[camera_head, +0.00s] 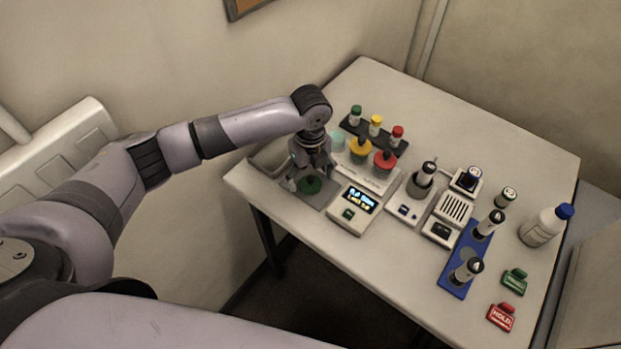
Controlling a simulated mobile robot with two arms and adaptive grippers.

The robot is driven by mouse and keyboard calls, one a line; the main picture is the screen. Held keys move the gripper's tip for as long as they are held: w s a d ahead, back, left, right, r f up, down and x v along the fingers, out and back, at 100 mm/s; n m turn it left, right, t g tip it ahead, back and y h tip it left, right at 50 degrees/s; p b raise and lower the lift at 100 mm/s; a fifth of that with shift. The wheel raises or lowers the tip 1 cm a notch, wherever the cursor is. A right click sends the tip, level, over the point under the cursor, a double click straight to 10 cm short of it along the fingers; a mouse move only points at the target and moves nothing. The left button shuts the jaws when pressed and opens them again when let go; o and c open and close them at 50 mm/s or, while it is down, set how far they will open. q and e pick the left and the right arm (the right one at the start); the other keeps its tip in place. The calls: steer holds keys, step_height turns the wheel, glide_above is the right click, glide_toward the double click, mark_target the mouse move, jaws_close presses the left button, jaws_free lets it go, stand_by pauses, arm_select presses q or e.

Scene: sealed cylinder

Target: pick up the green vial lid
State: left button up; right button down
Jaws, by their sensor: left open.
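A round green lid (311,187) lies on a dark grey pad (322,200) at the left corner of the table. I take it to be the green vial lid. My left gripper (309,178) points down just over it with its fingers open, one on each side of the lid. The fingers partly cover the lid, and I cannot tell whether they touch it. A vial with a green cap (356,112) stands in a black rack with yellow- and red-capped vials. My right gripper is not in view.
Yellow (360,150) and red (385,162) capped containers and a display device (353,203) stand close right of the gripper. The table's back is clear.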

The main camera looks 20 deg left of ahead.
arm_select(q)
steer(key=shift+f, duration=0.5)
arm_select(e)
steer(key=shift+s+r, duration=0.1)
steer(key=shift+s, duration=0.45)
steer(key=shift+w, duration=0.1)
arm_select(q)
steer(key=c, duration=1)
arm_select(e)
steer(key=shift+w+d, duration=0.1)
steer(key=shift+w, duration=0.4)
arm_select(q)
steer(key=shift+c, duration=0.2)
